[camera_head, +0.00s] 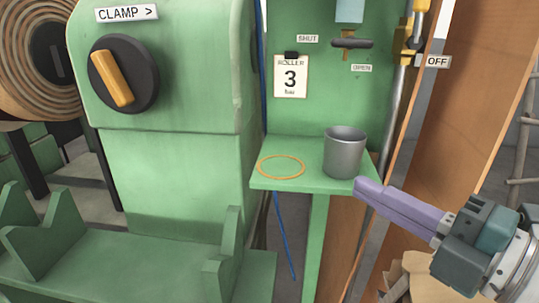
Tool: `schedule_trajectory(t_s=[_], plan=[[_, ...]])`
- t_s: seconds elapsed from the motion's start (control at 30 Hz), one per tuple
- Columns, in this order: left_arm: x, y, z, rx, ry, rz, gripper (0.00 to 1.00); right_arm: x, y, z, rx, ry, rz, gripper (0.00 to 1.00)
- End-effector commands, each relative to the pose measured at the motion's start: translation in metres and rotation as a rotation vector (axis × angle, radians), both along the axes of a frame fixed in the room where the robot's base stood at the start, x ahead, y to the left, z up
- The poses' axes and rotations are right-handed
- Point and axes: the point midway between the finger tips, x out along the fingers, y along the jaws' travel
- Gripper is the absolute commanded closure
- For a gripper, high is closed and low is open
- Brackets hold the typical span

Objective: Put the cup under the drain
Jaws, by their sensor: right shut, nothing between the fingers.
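A grey metal cup (343,155) stands upright on the right part of a small green shelf (262,183). An orange ring mark (281,167) lies on the shelf to the cup's left, and the cup is outside it. A brass drain valve (348,42) with a dark cross handle hangs under a pale blue part, well above the shelf and roughly over the cup in the picture. My right gripper (364,189) has purple fingers, shut and empty. Its tips are at the shelf's right front corner, just below the cup; I cannot tell whether they touch. My left gripper is not in view.
SHUT (308,39) and OPEN (362,68) labels flank the valve. A card reading ROLLER 3 (291,77) hangs behind the shelf. A green machine with an orange clamp knob (111,79) stands left. A wooden board (460,110) and pipe stand right.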

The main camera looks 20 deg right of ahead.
Motion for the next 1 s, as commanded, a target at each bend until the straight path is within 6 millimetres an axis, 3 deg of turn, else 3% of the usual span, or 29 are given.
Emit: schedule_trajectory(t_s=[0.1, 0.3, 0.8, 1.0], plan=[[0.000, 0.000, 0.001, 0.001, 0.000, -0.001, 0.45, 0.020, -0.005, 0.001, -0.004, -0.002, 0.000, 1.00], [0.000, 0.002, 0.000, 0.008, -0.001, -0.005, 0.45, 0.038, -0.016, 0.000, -0.001, 0.000, -0.001, 1.00], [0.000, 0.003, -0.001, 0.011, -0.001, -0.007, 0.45, 0.046, -0.021, 0.000, 0.000, 0.000, 0.000, 1.00], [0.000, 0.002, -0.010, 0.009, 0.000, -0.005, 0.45, 0.081, -0.042, -0.002, -0.003, -0.003, 0.001, 1.00]])
